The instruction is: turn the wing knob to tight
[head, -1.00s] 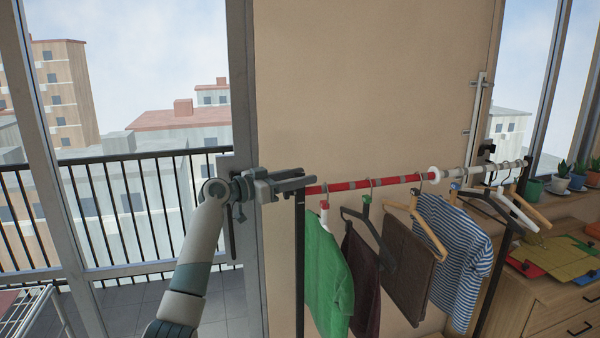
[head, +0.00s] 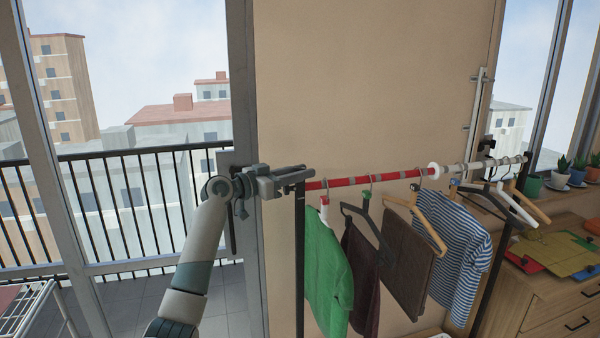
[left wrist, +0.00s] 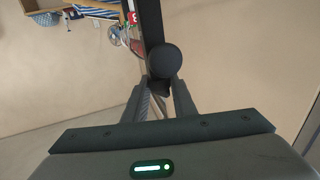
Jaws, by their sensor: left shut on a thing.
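The clothes rail's red and grey bar (head: 350,181) runs from its dark left post (head: 300,262) toward the right. My left gripper (head: 304,174) is at the top of that post, at the bar's left end. In the left wrist view, its fingers (left wrist: 164,92) are shut on the dark wing knob (left wrist: 165,62), whose round part shows just beyond the fingertips. The knob's wing between the fingers is mostly hidden, and its angle is hard to read. In the head view, the gripper covers the knob. My right gripper is in neither view.
A green garment (head: 326,265), a dark one, a brown one and a striped shirt (head: 458,250) hang from the rail close to the right of my gripper. A wooden cabinet (head: 560,290) stands at the right. A balcony railing (head: 125,190) is beyond the glass at left.

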